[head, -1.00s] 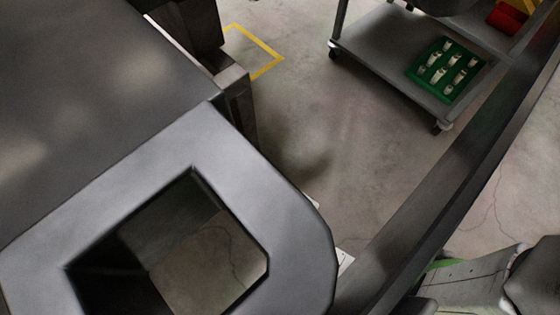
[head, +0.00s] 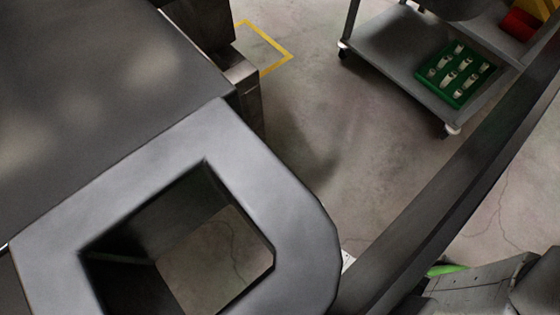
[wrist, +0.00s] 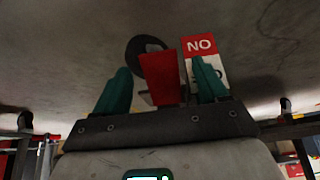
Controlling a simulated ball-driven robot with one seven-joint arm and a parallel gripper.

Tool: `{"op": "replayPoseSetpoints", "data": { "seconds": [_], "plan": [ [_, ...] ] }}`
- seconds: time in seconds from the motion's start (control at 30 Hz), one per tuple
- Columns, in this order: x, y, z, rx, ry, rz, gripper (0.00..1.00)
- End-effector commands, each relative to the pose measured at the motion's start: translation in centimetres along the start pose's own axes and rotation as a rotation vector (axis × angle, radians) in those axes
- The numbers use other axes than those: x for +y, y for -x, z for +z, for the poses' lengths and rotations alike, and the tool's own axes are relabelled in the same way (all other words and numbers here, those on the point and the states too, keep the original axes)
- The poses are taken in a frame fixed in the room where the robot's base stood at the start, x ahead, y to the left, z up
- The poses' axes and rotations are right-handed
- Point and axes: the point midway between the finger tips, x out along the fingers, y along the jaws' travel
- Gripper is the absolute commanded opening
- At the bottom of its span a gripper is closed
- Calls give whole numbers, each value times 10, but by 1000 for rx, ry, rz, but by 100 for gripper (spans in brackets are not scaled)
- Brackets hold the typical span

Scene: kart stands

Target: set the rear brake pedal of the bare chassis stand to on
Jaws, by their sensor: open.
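In the wrist view my gripper (wrist: 160,74) is open, with one teal finger on each side. A red flat piece (wrist: 161,78) shows between the fingers, narrowing downward; it could be a pedal pad, but I cannot tell for certain. Whether the fingers touch it is unclear; small gaps show on both sides. Its lower end is hidden behind the gripper body. A dark round part (wrist: 143,50) lies behind it. In the head view neither my gripper nor a pedal can be made out, so the pedal's setting cannot be read.
A white and red sign reading "NO" (wrist: 200,46) shows behind the right finger. In the head view a grey metal frame with an opening (head: 290,215) fills the left, and a long dark beam (head: 450,190) crosses the right. A cart (head: 395,55) holds a green tray (head: 452,98).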

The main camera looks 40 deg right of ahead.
Motion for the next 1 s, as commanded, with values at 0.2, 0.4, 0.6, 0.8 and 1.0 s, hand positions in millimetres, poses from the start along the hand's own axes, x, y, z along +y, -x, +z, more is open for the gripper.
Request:
{"op": "replayPoseSetpoints", "data": {
  "seconds": [0.2, 0.4, 0.6, 0.8, 1.0],
  "plan": [
    [0, 42, -2, 0, 0, -1, 72],
    [0, 78, -2, 0, -1, -1, 72],
    [0, 98, 0, 0, 1, -1, 72],
    [0, 102, 0, 0, 1, 0, 72],
    [0, 102, 0, 0, 1, 0, 72]
  ]
}}
